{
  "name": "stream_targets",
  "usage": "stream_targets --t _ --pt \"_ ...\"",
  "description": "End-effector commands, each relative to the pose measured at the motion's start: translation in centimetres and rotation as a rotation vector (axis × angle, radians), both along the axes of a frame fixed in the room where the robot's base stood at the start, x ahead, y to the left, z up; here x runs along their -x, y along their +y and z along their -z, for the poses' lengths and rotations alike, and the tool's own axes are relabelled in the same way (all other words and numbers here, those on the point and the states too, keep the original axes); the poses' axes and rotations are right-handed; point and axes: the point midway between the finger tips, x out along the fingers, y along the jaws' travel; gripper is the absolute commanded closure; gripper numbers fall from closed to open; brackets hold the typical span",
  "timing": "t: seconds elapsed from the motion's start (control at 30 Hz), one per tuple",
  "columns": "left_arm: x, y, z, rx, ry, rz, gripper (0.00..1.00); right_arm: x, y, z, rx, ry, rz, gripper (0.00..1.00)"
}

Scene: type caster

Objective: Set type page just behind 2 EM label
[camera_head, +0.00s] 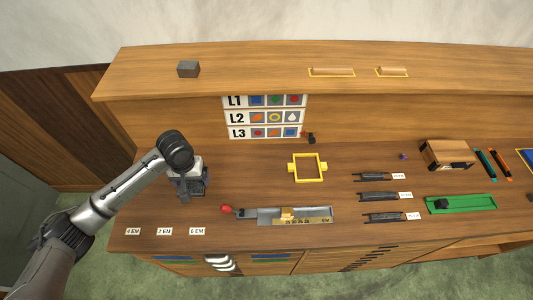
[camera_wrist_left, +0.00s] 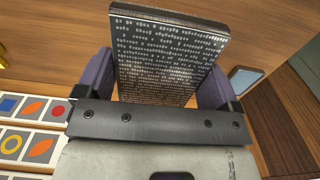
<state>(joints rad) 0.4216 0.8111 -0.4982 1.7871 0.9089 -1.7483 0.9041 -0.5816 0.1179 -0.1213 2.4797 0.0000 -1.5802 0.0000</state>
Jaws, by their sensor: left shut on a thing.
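The type page (camera_wrist_left: 165,52) is a dark block with rows of light characters, held between the two purple finger pads in the left wrist view. My left gripper (camera_head: 190,186) is shut on it, at the left part of the bench in the head view, behind the row of labels. The 2 EM label (camera_head: 164,231) is a small white card near the front left edge. The 4 EM label (camera_head: 133,231) is left of it and the 6 EM label (camera_head: 197,231) right of it. Whether the page touches the bench is unclear. My right gripper is not in view.
A yellow frame (camera_head: 307,168), a chart (camera_head: 265,118) and a green tray (camera_head: 461,204) are farther right or back. A grey block (camera_head: 188,69) sits on the upper shelf.

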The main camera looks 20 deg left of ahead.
Motion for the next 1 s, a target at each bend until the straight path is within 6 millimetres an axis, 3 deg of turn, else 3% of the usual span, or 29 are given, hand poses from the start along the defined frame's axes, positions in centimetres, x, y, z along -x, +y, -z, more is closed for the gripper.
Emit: stream_targets --t 0.33,0.7,1.0 --pt "0.8 1.1 0.5 -0.002 0.0 0.011 0.83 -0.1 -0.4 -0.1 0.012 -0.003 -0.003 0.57" --pt "4.4 6.4 4.2 -0.004 0.001 0.011 0.83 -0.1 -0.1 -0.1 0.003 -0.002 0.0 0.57" --pt "6.3 9.2 6.3 -0.001 -0.002 0.012 0.83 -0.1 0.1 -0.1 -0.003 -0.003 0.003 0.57"
